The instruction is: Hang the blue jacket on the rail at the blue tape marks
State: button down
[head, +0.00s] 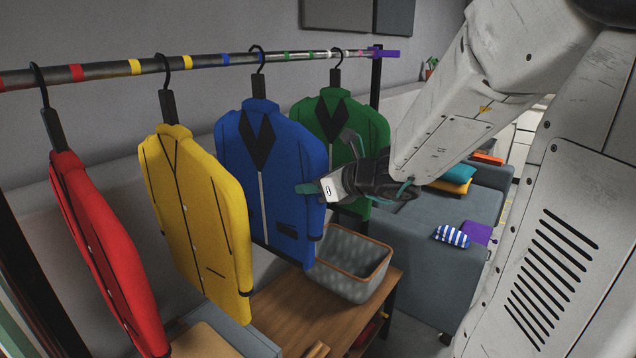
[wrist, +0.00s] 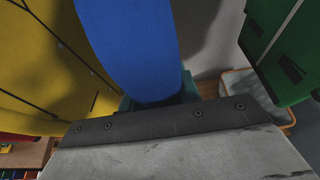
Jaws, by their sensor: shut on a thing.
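The blue jacket (head: 285,145) hangs upright from a black hook (head: 258,62) at the rail (head: 100,71). The hook's top curves over the rail, between a blue tape mark (head: 225,59) and a green one; I cannot tell whether it bears on the rail. My gripper (head: 310,188) is shut on the jacket's right edge, at about mid-height. In the wrist view, the blue jacket (wrist: 130,45) rises between the teal fingers (wrist: 160,100). Most of the far finger is hidden.
A yellow jacket (head: 190,200) and a red jacket (head: 95,240) hang to the left, a green jacket (head: 365,125) close to the right. Below are a wooden bench (head: 300,315) and a grey basket (head: 350,275). A sofa (head: 425,245) stands at right.

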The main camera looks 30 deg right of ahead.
jog(key=shift+s+a, duration=0.25)
jog(key=shift+a, duration=0.4)
jog(key=shift+s+a, duration=0.2)
jog(key=shift+a, duration=0.45)
jog(key=shift+s+a, duration=0.25)
jog(key=shift+a, duration=0.4)
jog(key=shift+f, duration=0.2)
jog(key=c, duration=0.9)
grip_release()
jog(key=shift+f, duration=0.1)
